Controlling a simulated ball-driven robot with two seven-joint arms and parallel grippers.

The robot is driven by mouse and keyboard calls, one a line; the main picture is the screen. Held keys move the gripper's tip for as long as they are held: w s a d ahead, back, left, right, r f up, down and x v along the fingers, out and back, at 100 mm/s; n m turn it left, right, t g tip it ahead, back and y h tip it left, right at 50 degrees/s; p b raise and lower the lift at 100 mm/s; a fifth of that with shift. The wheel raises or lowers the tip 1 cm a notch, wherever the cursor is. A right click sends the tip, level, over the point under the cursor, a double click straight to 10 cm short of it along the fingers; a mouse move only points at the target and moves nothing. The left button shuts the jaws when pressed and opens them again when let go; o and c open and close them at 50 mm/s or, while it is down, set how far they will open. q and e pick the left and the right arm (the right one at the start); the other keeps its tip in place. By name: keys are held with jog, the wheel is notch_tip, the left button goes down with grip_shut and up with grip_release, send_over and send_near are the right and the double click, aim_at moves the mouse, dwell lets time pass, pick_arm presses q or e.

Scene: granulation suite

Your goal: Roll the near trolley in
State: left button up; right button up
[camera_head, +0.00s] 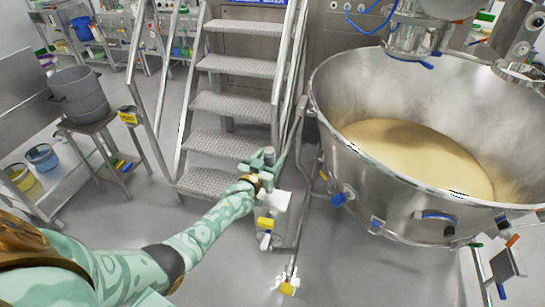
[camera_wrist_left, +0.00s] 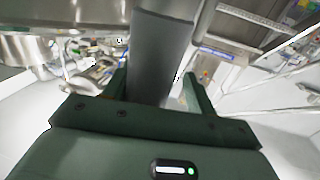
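The near trolley appears to be the one with the large steel bowl (camera_head: 345,160), which fills the right side of the head view and holds pale yellow powder (camera_head: 420,150). My left arm reaches forward to the bowl's left. My left gripper (camera_head: 266,168) is at the top of a grey upright post (camera_head: 269,155) beside the bowl. In the left wrist view the grey post (camera_wrist_left: 160,55) stands between the two fingers of my left gripper (camera_wrist_left: 156,80). A narrow gap shows on its right, so contact is unclear. My right gripper is out of view.
Metal steps (camera_head: 235,103) with rails stand behind my left gripper. A steel pot (camera_head: 80,97) sits on a stand at left, beside a low shelf with buckets (camera_head: 42,157). Machinery (camera_head: 420,30) hangs over the bowl. Grey floor (camera_head: 130,225) is open between the stand and my arm.

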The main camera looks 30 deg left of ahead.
pick_arm(q)
jog(key=shift+s+d+r, duration=0.2)
jog(key=shift+d+r, duration=0.05)
jog(key=s+p, duration=0.4)
jog(key=s, duration=1.1)
jog(key=shift+s+d, duration=0.3)
jog(key=shift+s, duration=0.05)
jog(key=shift+f, duration=0.1)
